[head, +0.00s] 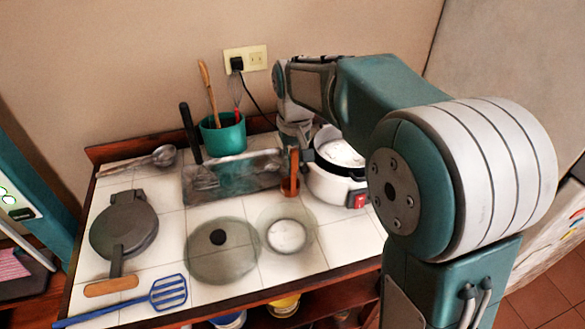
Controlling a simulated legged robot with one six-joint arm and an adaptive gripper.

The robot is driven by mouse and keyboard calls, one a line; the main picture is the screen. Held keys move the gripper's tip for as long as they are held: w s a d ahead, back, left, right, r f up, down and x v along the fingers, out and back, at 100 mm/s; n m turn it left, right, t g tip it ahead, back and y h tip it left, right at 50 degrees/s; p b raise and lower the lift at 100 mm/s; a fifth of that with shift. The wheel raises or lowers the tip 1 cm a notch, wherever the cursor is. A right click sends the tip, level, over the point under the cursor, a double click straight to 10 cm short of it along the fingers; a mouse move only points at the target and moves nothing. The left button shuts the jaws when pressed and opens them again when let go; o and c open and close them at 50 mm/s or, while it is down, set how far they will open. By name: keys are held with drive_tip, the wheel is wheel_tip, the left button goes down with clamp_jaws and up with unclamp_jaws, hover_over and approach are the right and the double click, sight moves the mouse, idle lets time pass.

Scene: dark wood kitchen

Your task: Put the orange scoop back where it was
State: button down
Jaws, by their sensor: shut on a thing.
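My gripper (294,140) points down over the back right of the tiled counter, between the metal tray and the white cooker. It is shut on the orange scoop (290,178), which hangs upright below the fingers. The scoop looks like a narrow orange-brown strip at the right end of the metal tray (230,181). I cannot tell whether its lower end touches the tray or the counter. My arm hides part of the cooker and the counter's right side.
A teal utensil pot (222,136) stands behind the tray. The white cooker (335,190) is close on the right. A glass lid (222,262) and a clear bowl (288,232) lie in front. A waffle iron (124,228), metal ladle (150,161) and blue spatula (168,294) are left.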

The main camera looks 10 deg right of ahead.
drive_tip(key=shift+w+a+f, duration=0.1)
drive_tip(key=shift+w+f, duration=0.15)
drive_tip(key=shift+f, duration=0.8)
drive_tip(key=shift+w+f, duration=0.2)
drive_tip(key=shift+f, duration=0.85)
drive_tip(key=c, duration=0.6)
unclamp_jaws()
drive_tip(key=shift+f, duration=0.1)
wheel_tip(320, 180, up, 12)
drive_tip(key=shift+s+r, duration=0.1)
drive_tip(key=shift+r, duration=0.05)
drive_tip(key=shift+s, duration=0.1)
